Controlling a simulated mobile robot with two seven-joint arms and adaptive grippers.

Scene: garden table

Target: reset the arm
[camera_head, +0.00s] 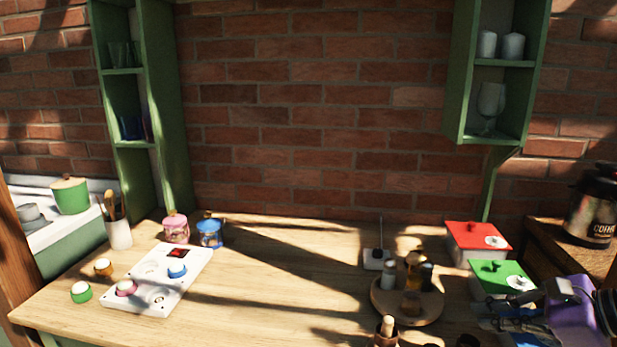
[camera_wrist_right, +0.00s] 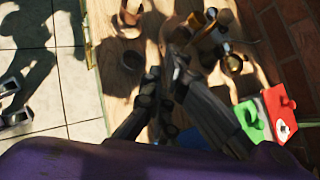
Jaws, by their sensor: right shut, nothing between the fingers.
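My right gripper (camera_head: 500,311) is at the right end of the wooden table, beside the green-lidded box. Its purple arm comes in from the right edge. In the right wrist view the dark fingers (camera_wrist_right: 167,82) are together with nothing between them, above the table near its front edge. My left gripper is in neither view.
The green-lidded box (camera_head: 499,276) and red-lidded box (camera_head: 476,239) stand near my right gripper. A round wooden tray (camera_head: 424,312) holds several bottles. A white panel with knobs (camera_head: 147,297) and two jars, pink (camera_head: 175,229) and blue (camera_head: 209,234), are left. The table's middle is clear.

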